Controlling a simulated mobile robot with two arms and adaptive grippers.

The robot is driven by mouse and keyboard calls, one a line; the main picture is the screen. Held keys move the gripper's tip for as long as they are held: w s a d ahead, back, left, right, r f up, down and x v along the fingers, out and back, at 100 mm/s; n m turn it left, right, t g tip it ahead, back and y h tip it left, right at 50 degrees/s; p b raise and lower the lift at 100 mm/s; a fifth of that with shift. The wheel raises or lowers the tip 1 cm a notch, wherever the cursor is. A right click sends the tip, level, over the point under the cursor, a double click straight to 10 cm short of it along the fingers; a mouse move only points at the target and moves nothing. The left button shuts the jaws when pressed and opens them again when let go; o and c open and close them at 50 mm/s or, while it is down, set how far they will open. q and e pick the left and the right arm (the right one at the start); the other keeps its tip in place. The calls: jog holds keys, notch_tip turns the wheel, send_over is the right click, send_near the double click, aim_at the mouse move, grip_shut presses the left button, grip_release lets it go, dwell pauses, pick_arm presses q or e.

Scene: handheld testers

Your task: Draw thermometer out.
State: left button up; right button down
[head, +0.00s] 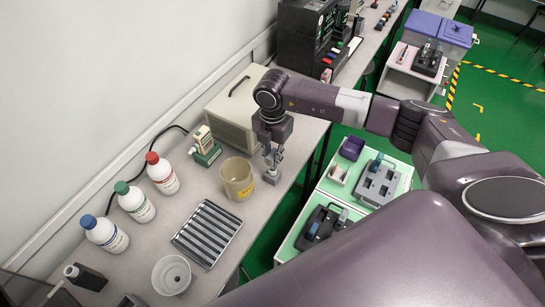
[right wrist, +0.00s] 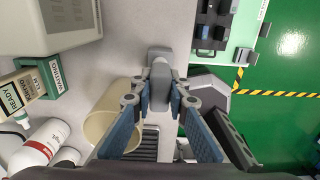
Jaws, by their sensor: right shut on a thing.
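My right gripper (head: 272,158) points down over the bench, just right of the beige beaker. In the right wrist view its two fingers (right wrist: 160,90) are closed on a small grey upright thing, which I take to be the thermometer (right wrist: 160,71). My left gripper is not in view.
The beige beaker (head: 237,178) stands close to the gripper's left. A beige box (head: 236,108) stands behind. The bench edge is close on the right.

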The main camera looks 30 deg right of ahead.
aim_at(272, 153)
jog(key=shift+r+p, duration=1.2)
jog(key=shift+r, duration=0.65)
